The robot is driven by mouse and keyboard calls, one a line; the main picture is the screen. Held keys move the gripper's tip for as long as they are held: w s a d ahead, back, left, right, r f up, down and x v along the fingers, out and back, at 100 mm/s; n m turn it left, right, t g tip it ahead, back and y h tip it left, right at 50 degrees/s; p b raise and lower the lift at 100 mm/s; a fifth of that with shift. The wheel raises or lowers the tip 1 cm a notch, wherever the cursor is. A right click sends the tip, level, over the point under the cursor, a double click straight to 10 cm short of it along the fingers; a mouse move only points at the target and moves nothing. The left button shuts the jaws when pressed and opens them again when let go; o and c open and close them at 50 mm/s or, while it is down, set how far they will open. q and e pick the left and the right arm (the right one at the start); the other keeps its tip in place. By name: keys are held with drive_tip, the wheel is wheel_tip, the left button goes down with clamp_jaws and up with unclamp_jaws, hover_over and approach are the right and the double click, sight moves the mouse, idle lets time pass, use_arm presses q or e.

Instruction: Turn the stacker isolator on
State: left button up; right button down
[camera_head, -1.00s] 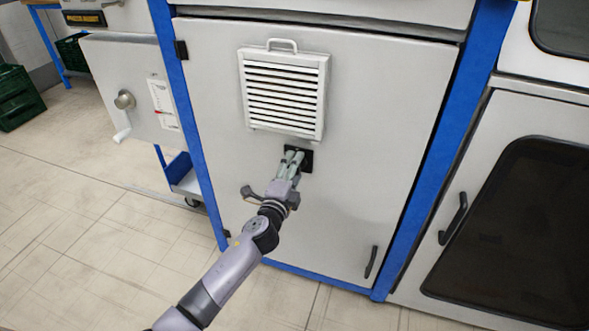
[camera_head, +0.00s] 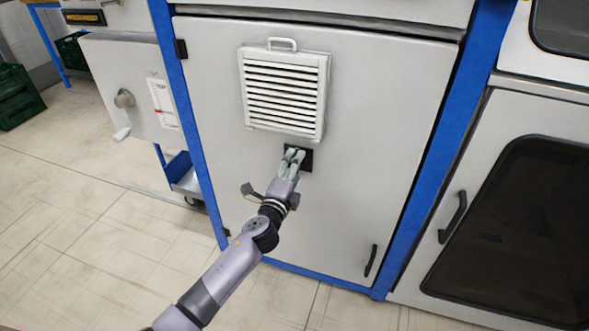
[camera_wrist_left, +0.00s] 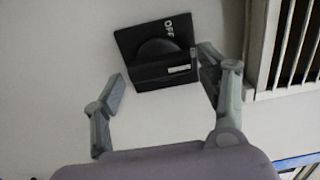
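The stacker isolator (camera_head: 305,163) is a black square plate on the grey cabinet door, just below the louvred vent. My left gripper covers much of it in the head view. In the left wrist view the isolator (camera_wrist_left: 155,50) shows a round black rotary knob with a straight grip bar, a small pale mark on the bar and the word OFF on the plate. My left gripper (camera_head: 294,155) is in front of it, and its fingers (camera_wrist_left: 162,82) are open, spread to either side of the knob bar. I cannot tell whether either finger touches it. My right gripper is out of view.
The louvred vent (camera_head: 285,92) with a top handle sits right above the isolator. The cabinet door (camera_head: 375,130) has a handle (camera_head: 370,260) at lower right. The floor (camera_head: 70,220) in front is clear at left.

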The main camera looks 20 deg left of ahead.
use_arm(q)
drive_tip(key=shift+o, duration=0.5)
drive_tip(key=s, duration=1.2)
drive_tip(key=shift+a, duration=0.25)
